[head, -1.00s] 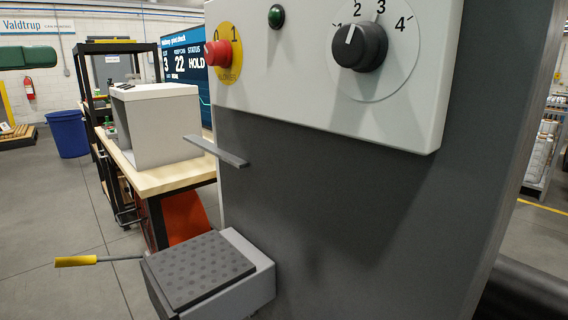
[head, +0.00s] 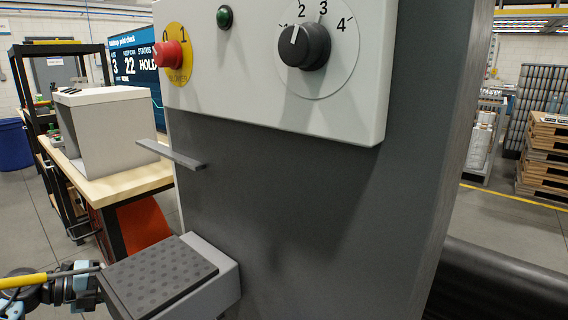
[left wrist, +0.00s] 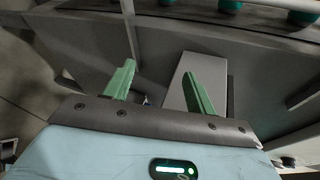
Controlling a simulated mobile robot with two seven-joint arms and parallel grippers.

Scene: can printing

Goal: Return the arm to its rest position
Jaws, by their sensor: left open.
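My left gripper (left wrist: 163,78) shows in the left wrist view with its two green fingers spread apart and nothing between them. A grey panel and a lighter grey block lie beyond the fingers. In the head view, blue and black links of my left arm show at the lower left, beside the padded grey ledge (head: 160,277) and behind the lever with a yellow handle (head: 22,281). The left gripper's fingers cannot be made out in the head view. My right gripper is in neither current view.
A large grey machine (head: 290,210) fills the middle, with a red knob (head: 172,55), a green button (head: 224,16) and a black dial (head: 304,46). A thin shelf (head: 170,154) juts out. A wooden bench (head: 125,184) stands left. Stacked pallets (head: 548,155) stand far right.

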